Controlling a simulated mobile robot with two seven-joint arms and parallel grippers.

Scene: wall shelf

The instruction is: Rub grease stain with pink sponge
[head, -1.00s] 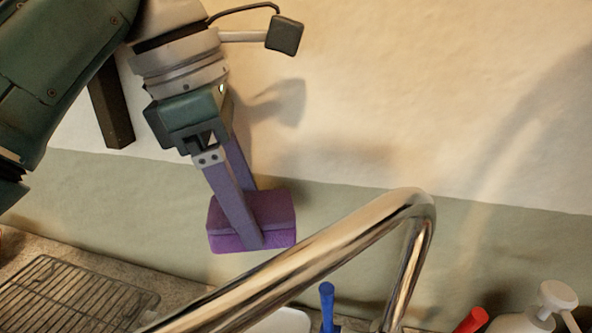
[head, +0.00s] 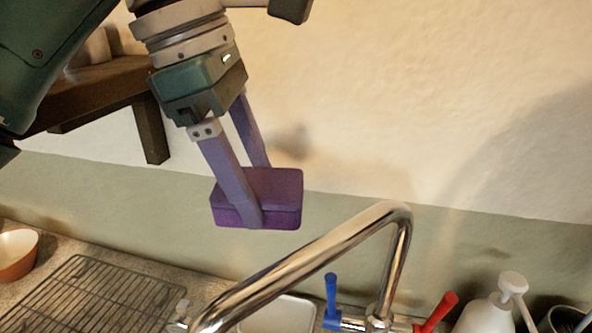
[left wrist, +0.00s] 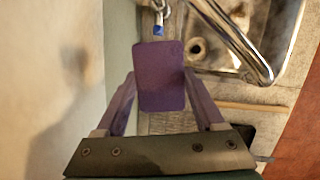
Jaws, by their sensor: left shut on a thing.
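A purple sponge (head: 285,195) is held between the fingers of my left gripper (head: 254,195), in front of the wall and above the sink area. No pink sponge shows. The left wrist view also shows the sponge (left wrist: 160,78) between both fingers. A faint dark smudge (head: 293,140) lies on the cream wall just above and behind the sponge. I cannot tell whether it is the grease stain or a shadow. A darker blurred patch (left wrist: 75,70) shows on the wall in the left wrist view. My right gripper is not in view.
A chrome faucet (head: 320,247) arches below the sponge, with blue (head: 331,295) and red (head: 440,310) handles. A wooden shelf (head: 100,95) is at upper left. A wire rack (head: 95,300), a bowl (head: 17,255) and a white pump bottle (head: 485,315) stand on the counter.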

